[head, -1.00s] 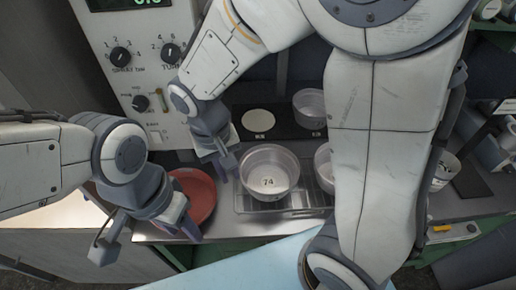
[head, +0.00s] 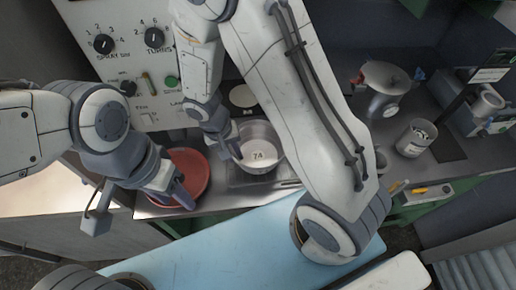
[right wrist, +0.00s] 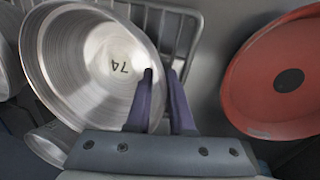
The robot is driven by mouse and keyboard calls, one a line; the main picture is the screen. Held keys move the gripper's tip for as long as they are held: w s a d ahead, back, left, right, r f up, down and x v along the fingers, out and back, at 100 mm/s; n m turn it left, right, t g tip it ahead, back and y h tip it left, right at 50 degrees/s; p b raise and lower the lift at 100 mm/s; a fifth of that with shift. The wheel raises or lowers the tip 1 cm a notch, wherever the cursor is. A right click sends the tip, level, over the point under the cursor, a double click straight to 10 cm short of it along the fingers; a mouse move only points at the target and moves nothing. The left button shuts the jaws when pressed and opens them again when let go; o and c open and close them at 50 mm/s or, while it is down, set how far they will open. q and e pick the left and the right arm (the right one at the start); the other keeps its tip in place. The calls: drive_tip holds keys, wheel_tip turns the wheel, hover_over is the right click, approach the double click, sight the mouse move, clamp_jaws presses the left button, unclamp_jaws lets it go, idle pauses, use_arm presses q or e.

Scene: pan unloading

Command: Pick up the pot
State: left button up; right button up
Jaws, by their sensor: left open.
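My right gripper (head: 234,157) is at the pot's left side. In the right wrist view its fingers (right wrist: 160,73) are a little apart, one over the pot's inside and one outside the rim, with the pot's wall between them. My left gripper (head: 184,200) is open at the red plate (head: 195,165), by its front edge. Whether its fingers touch the plate is unclear.
A control panel with knobs (head: 135,60) rises behind the counter. A container (head: 415,138) and a funnel-like vessel (head: 388,78) stand to the right. A light blue surface (head: 220,240) lies in front.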

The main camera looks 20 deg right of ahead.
drive_tip(key=shift+f, duration=0.45)
clamp_jaws()
idle(1.1)
